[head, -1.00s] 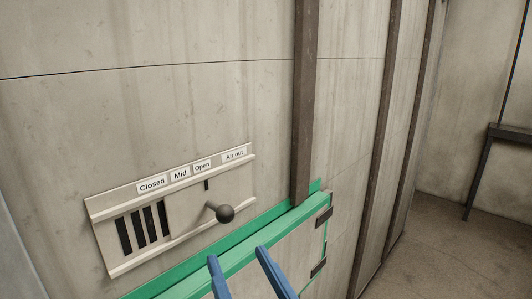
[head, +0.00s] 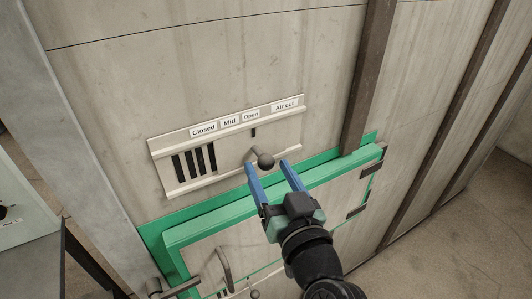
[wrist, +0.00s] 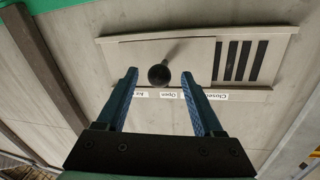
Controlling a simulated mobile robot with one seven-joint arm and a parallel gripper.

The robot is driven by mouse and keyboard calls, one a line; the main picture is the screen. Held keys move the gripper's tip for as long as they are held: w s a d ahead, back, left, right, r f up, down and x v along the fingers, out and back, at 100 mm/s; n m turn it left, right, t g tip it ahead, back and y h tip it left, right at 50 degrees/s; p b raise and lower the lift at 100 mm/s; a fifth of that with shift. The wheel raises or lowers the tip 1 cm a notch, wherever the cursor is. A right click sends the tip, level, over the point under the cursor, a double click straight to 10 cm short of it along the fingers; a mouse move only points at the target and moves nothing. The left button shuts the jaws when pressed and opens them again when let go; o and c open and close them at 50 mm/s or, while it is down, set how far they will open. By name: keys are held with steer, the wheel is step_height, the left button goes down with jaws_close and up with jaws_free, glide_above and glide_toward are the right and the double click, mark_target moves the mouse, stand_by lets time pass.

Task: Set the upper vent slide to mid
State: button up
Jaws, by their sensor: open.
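The upper vent slide (head: 236,150) is a pale plate in a rail frame on the wall, with a dark round knob (head: 265,160) on a short stem. Its dark pointer mark (head: 253,132) stands under the "Open" label (head: 251,115). The "Mid" label (head: 230,121) is just left of that. Several dark slots show at the left end. My gripper (head: 268,166) is open, with its blue fingers on either side of the knob in the picture. In the wrist view the knob (wrist: 160,75) appears between the fingertips (wrist: 158,77). Contact with either finger cannot be told.
A green-framed door (head: 200,229) juts out just below the vent, under my gripper. It has a handle (head: 223,268) and a lower knob (head: 255,294) near the bottom edge. A brown upright (head: 368,80) stands to the right. The wall above the vent is clear.

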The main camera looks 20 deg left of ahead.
mark_target(261, 155)
steer(key=shift+x, duration=1.4)
jaws_close()
stand_by(0.4)
